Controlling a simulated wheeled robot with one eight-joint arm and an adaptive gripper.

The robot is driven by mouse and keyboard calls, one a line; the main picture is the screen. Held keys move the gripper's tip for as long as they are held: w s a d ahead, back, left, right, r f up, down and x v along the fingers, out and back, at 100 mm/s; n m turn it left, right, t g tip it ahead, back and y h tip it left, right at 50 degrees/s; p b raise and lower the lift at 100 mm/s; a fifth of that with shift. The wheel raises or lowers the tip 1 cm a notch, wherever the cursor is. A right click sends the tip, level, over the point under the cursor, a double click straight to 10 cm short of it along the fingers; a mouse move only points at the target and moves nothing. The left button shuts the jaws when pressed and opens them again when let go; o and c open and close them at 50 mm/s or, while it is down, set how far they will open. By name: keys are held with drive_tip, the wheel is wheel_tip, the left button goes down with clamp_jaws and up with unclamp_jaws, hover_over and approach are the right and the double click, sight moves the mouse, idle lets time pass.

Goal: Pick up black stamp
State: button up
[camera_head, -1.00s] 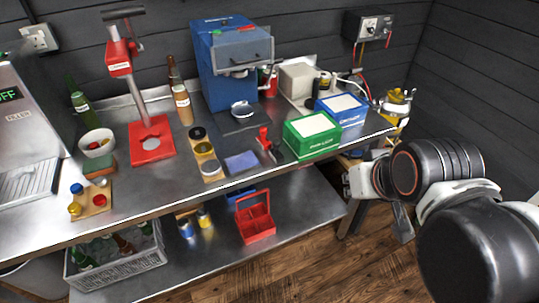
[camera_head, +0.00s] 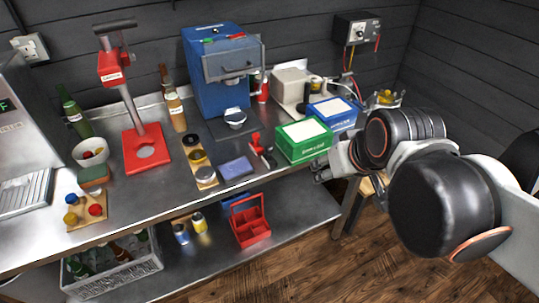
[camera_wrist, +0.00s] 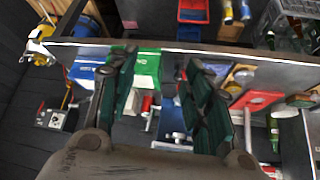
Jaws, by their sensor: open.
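A small red-handled tool with a dark part (camera_head: 257,146) stands on the bench between the blue pad (camera_head: 236,168) and the green box (camera_head: 304,139). I cannot tell whether the dark part is a separate black stamp. My gripper (camera_head: 322,169) is at the bench's front edge, just in front of the green box and right of the red-handled tool. In the wrist view my gripper (camera_wrist: 158,64) has its two dark green fingers wide apart, with nothing held between them.
The blue box (camera_head: 334,112) stands beside the green box. A wooden strip with round tins (camera_head: 205,176) lies left of the pad. The red press (camera_head: 146,150) and blue machine (camera_head: 215,85) stand behind. A red caddy (camera_head: 250,222) sits on the lower shelf.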

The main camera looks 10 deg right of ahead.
drive_tip(key=w+a+r+n+y+p, duration=0.1)
drive_tip(key=w+a+n+p, duration=0.2)
drive_tip(key=w, duration=0.7)
drive_tip(key=n+g+y+p, duration=0.1)
drive_tip(key=n+g+p, duration=0.1)
drive_tip(key=p, duration=0.3)
approach(270, 148)
drive_tip(key=b+x, duration=0.3)
drive_tip(key=x, duration=0.8)
clamp_jaws()
